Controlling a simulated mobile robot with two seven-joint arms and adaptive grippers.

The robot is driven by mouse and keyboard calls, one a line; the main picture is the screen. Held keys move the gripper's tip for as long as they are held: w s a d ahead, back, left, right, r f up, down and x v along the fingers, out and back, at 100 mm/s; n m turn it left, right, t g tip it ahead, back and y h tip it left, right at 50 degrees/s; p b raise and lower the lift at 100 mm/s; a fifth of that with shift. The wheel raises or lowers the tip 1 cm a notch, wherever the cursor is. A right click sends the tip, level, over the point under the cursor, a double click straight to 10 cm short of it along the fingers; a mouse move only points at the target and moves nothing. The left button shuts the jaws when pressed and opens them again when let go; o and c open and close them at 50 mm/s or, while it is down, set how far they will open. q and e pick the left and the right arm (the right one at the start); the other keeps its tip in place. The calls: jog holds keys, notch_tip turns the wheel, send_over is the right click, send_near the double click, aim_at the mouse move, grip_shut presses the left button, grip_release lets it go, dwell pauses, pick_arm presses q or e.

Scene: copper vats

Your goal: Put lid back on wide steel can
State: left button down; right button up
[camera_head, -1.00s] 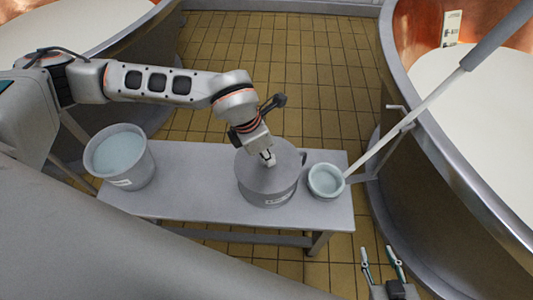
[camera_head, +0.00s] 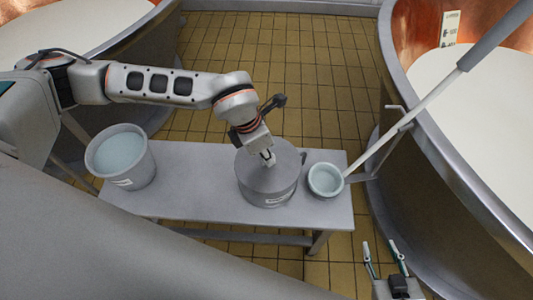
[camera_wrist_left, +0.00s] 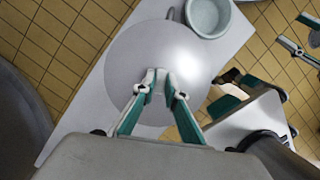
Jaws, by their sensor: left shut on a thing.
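The wide steel can (camera_head: 258,198) stands on the bench, right of its middle, with a label on its front. Its round grey lid (camera_head: 250,172) covers the mouth and looks about level; I cannot tell whether it is fully seated. My left gripper (camera_head: 269,158) is above the can, shut on the lid's grip, which the fingers mostly hide. In the left wrist view the lid (camera_wrist_left: 185,60) fills the middle, under the left fingers (camera_wrist_left: 160,85). My right gripper (camera_head: 383,250) is open and empty at the bottom right, away from the bench.
The grey bench (camera_head: 190,190) also bears a pail of pale liquid (camera_head: 122,182) at the left. A small pot (camera_head: 326,192) stands close to the can's right side. A long pole (camera_head: 415,118) slants above it. Copper vats (camera_head: 408,30) flank the tiled floor.

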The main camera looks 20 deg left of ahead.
jog(key=shift+s+a+f, duration=0.1)
jog(key=shift+s+a, duration=0.05)
jog(key=shift+s, duration=0.1)
pick_arm(q)
jog(key=c, duration=2)
grip_release()
pick_arm(e)
jog(key=shift+s, duration=0.1)
pick_arm(q)
jog(key=o, duration=0.5)
jog(key=shift+r+p, duration=2.4)
jog(key=shift+r, duration=1.15)
pick_arm(e)
jog(key=w+r+t, duration=0.1)
jog(key=w+r, duration=0.2)
jog(key=r, duration=0.5)
